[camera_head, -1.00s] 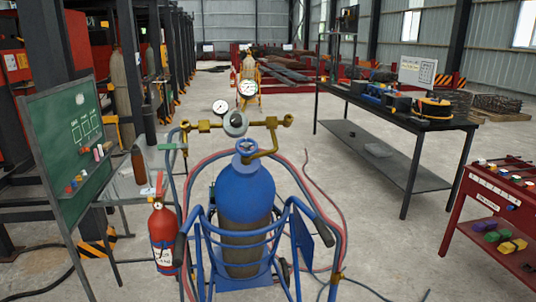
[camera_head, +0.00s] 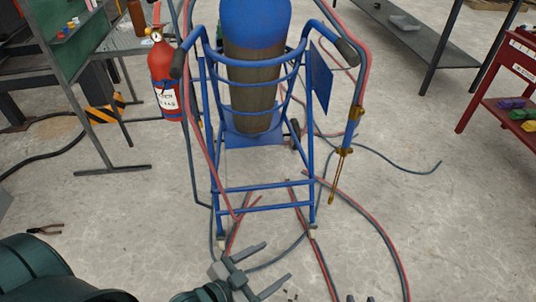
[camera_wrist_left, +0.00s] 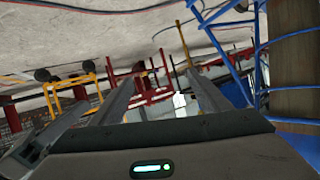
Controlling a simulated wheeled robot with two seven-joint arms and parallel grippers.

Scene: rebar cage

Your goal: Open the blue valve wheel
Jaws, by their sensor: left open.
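The blue gas cylinder (camera_head: 254,20) stands upright in a blue tubular cart (camera_head: 262,190). The top of the cylinder is cut off in the head view, so the blue valve wheel is out of view now. My left gripper (camera_head: 262,266) is low at the bottom of the head view, in front of the cart's foot, with its fingers apart and empty. In the left wrist view its two fingers (camera_wrist_left: 158,78) are spread with nothing held; the tilted cart bars (camera_wrist_left: 225,35) show beyond and to the right. Only small tips of my right gripper (camera_head: 360,299) show at the bottom edge.
A red fire extinguisher (camera_head: 164,78) is left of the cart. Red and blue hoses (camera_head: 375,235) loop over the floor, and a brass torch (camera_head: 341,165) hangs at the cart's right. Pliers (camera_head: 40,229) lie at left.

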